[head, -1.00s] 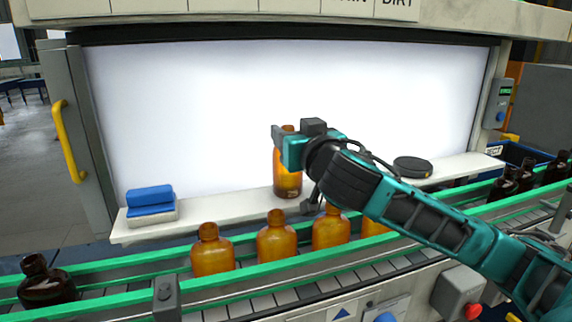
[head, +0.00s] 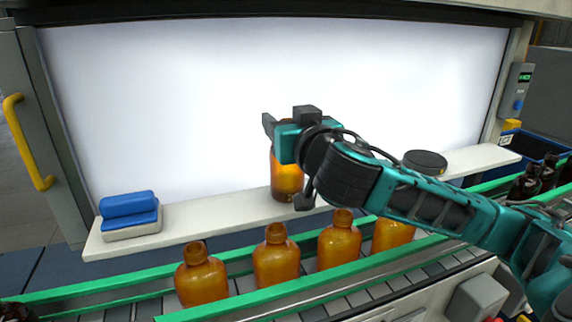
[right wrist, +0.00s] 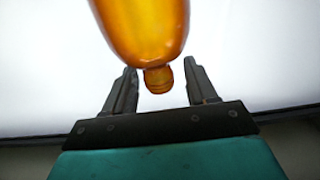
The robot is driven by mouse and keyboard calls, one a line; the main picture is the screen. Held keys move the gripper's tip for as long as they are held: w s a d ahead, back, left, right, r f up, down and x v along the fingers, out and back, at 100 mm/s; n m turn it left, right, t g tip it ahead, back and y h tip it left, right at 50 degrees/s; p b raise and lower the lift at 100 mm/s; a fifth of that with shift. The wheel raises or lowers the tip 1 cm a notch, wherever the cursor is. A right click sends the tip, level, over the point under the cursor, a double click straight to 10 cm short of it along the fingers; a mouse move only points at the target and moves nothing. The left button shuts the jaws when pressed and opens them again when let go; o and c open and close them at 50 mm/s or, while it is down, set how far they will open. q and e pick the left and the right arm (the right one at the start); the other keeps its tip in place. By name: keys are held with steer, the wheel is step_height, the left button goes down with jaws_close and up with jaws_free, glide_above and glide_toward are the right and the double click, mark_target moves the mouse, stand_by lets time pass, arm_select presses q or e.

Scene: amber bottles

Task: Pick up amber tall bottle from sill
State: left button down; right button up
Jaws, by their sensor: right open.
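The amber tall bottle (head: 286,180) stands upright on the white sill (head: 215,218), near its middle. My right gripper (head: 279,135) is at the height of the bottle's top and hides its neck and shoulder in the head view. In the right wrist view the bottle (right wrist: 145,25) appears upside down, its neck between the two open fingers (right wrist: 162,78). A gap shows on each side of the neck, so neither finger touches it there. My left gripper is not in view.
Several amber bottles (head: 276,258) stand on the green-railed conveyor (head: 130,291) in front of the sill. Blue and white sponges (head: 130,212) lie at the sill's left end. A dark round lid (head: 425,162) is to the right, behind my arm. The sill's left half is mostly clear.

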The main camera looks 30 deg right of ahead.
steer(key=shift+c, duration=0.5)
jaws_close()
steer(key=shift+r, duration=0.15)
